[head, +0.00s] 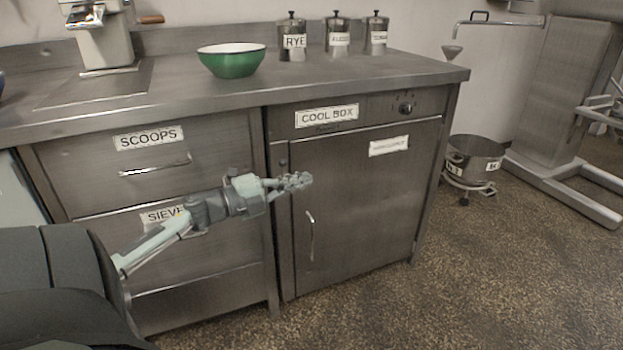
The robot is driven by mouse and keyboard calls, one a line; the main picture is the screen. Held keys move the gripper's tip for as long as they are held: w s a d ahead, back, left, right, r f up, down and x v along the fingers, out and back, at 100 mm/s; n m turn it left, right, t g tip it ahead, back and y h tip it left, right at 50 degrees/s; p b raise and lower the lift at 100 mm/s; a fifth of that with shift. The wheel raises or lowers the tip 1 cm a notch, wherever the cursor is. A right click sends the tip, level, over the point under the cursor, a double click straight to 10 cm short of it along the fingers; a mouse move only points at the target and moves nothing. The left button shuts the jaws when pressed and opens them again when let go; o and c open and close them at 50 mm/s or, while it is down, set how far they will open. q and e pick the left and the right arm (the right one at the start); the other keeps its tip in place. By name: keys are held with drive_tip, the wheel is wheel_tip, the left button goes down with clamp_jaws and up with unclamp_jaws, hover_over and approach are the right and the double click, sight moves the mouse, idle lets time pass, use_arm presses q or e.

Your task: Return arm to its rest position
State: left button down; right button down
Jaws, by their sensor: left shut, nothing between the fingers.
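My left gripper (297,181) is in the middle of the head view, its arm coming in from the lower left. It is shut and empty. It is held out in front of the metal counter, near the upper left part of the cool box door (365,200). I cannot tell how far it is from the door. My left forearm covers part of the drawer labelled SIEVE (235,245). My right gripper is not in view.
A green bowl (231,62) stands on the steel countertop (400,68), with several labelled canisters, one marked RYE (292,40), to its right. The SCOOPS drawer (85,165) and cool box door look closed. A metal pot (475,158) stands on a wheeled base at right. Speckled floor (470,270) is clear.

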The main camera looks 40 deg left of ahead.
use_arm(q)
drive_tip(key=s+a, duration=0.4)
drive_tip(key=s, duration=0.1)
drive_tip(key=shift+a+f, duration=0.2)
drive_tip(key=shift+a, duration=0.1)
